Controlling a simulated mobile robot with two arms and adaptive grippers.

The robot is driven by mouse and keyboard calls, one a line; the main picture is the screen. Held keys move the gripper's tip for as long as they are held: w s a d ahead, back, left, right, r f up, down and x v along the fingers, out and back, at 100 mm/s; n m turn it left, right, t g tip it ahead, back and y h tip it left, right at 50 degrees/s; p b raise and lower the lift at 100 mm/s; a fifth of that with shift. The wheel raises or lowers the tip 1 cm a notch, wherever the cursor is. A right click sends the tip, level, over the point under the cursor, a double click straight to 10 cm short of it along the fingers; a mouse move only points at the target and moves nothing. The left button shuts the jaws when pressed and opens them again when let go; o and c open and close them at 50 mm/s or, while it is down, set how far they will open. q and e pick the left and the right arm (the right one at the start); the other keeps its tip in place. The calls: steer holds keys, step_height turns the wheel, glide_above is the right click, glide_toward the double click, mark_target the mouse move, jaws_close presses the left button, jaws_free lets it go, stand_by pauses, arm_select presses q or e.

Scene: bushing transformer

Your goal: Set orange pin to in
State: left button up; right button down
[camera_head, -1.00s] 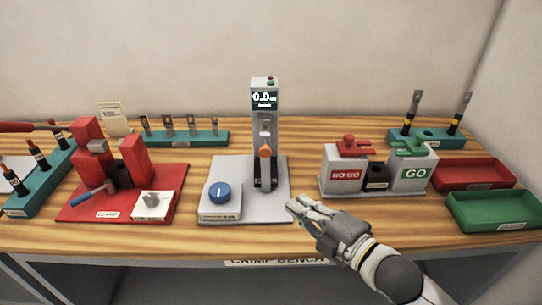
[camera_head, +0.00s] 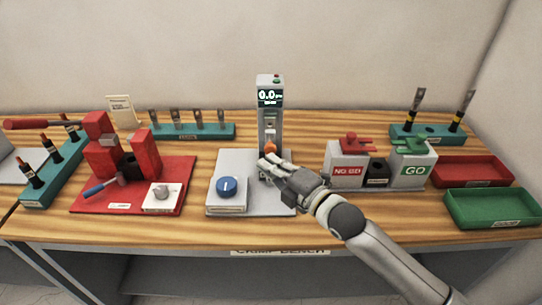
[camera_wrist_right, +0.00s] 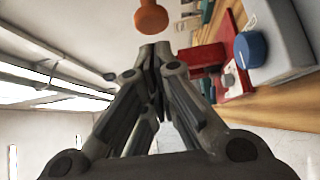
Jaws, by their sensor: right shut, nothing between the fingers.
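The orange pin (camera_head: 270,146) is on the front of the grey upright tester (camera_head: 270,110) with the lit display, which stands on a grey base plate (camera_head: 232,166). My right gripper (camera_head: 264,163) is shut and empty, just in front of and below the pin, and covers the lower part of the tester. In the right wrist view the orange pin (camera_wrist_right: 151,17) shows at the top, just beyond the tips of my shut fingers (camera_wrist_right: 154,50). I cannot tell whether the fingertips touch it. My left gripper is not in view.
A blue knob (camera_head: 227,186) sits on the base plate's left. A red press (camera_head: 102,150) stands on the left. NO GO (camera_head: 346,170) and GO (camera_head: 411,172) blocks stand on the right, beside red (camera_head: 470,172) and green (camera_head: 492,208) trays.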

mark_target(269, 151)
steer(key=shift+w, duration=0.65)
steer(key=w+b, duration=0.2)
steer(key=w, duration=0.1)
steer(key=shift+w+f, duration=0.1)
steer(key=shift+w, duration=0.2)
steer(key=shift+s+d, duration=0.1)
